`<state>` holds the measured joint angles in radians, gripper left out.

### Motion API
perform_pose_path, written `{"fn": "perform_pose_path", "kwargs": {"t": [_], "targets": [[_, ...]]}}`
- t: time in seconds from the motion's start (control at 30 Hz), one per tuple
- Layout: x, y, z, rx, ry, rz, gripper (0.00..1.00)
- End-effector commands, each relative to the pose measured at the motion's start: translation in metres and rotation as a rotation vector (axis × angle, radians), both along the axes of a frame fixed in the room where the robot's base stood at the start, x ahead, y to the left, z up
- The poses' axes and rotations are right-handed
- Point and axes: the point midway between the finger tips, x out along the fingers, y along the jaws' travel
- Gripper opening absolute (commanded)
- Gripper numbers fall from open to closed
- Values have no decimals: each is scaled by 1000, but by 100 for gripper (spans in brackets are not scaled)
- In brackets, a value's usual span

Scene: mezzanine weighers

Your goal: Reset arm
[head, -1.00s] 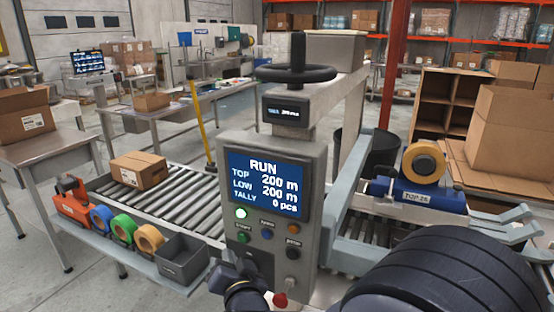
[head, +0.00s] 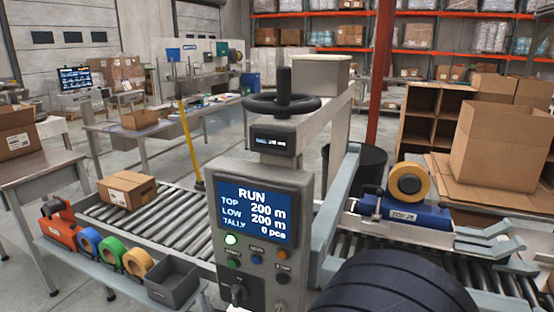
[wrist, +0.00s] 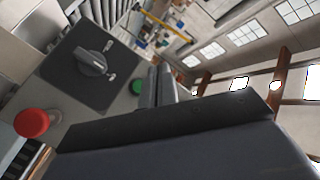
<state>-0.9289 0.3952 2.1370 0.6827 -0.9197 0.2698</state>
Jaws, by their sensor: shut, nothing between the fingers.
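My gripper (wrist: 158,86) shows in the wrist view as two grey fingers close together and shut, with nothing seen between them. Beside them is the machine's control panel, with a dark rotary switch (wrist: 92,62), a green button (wrist: 138,87) and a red mushroom button (wrist: 32,122); the fingers look apart from the switch. In the head view the gripper is out of sight. The machine's screen (head: 256,212) reads RUN, TOP 200 m, LOW 200 m, TALLY 0 pcs. The rotary switch (head: 238,293) shows low on the panel, and a lamp (head: 231,240) glows whitish-green.
A roller conveyor (head: 170,222) with a carton (head: 126,190) lies left of the panel. A side shelf holds an orange tape dispenser (head: 58,224), tape rolls and a grey bin (head: 173,283). A blue tape unit (head: 391,212) stands right. A black handwheel (head: 283,105) tops the machine.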

Motion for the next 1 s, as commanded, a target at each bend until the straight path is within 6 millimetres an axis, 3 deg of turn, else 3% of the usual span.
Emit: {"fn": "perform_pose_path", "kwargs": {"t": [0.27,0.7,0.93,1.0], "targets": [[4,-2,0,1,0,-2,0],[50,-20,-5,4,-2,-2,0],[54,-22,-4,3,-1,1,0],[42,-16,0,2,1,6,0]]}}
